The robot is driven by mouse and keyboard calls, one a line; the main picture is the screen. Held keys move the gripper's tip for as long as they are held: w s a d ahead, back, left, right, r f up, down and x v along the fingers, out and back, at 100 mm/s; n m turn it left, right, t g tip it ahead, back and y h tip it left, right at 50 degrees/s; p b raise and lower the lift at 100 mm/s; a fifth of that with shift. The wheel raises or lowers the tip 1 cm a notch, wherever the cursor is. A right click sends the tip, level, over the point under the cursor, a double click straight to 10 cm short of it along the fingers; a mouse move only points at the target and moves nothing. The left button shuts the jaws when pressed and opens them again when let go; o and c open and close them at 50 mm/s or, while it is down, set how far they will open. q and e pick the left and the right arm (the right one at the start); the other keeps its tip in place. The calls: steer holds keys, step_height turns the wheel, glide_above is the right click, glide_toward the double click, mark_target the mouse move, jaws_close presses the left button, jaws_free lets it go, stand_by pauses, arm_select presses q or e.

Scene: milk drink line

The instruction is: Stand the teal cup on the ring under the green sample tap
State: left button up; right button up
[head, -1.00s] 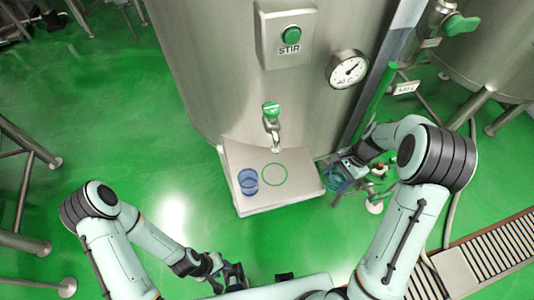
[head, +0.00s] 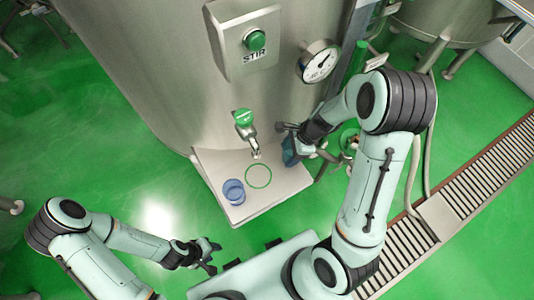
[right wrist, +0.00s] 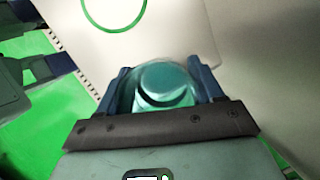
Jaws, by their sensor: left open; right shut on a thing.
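The teal cup (right wrist: 165,84) is between the fingers of my right gripper (right wrist: 163,80), which is shut on it. In the head view the right gripper (head: 290,150) is over the right side of the tray, right of the green ring (head: 258,187), and hides most of the cup. The ring also shows at the top of the right wrist view (right wrist: 116,32), apart from the cup. The green sample tap (head: 244,117) is on the tank, its spout above the ring's back edge. My left gripper (head: 208,257) is open and empty, low in front of the tray.
A clear blue cup (head: 234,191) stands on the white tray (head: 212,165), left of the ring. The steel tank (head: 150,60) rises behind, with a stir button (head: 255,40) and a dial gauge (head: 318,65). The ring is empty.

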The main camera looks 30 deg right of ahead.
steer(key=a, duration=0.1)
steer(key=w+a, duration=0.1)
steer(key=a, duration=0.1)
steer(key=shift+a, duration=0.15)
steer(key=a, duration=0.1)
steer(key=w+a, duration=0.1)
steer(key=a, duration=0.1)
steer(key=shift+w+a+f, duration=0.15)
steer(key=shift+a+f, duration=0.1)
steer(key=shift+f, duration=0.15)
steer(key=shift+d+r, duration=0.1)
steer(key=shift+f, duration=0.25)
steer(key=o, duration=1)
steer(key=shift+r, duration=0.1)
steer(key=shift+r, duration=0.1)
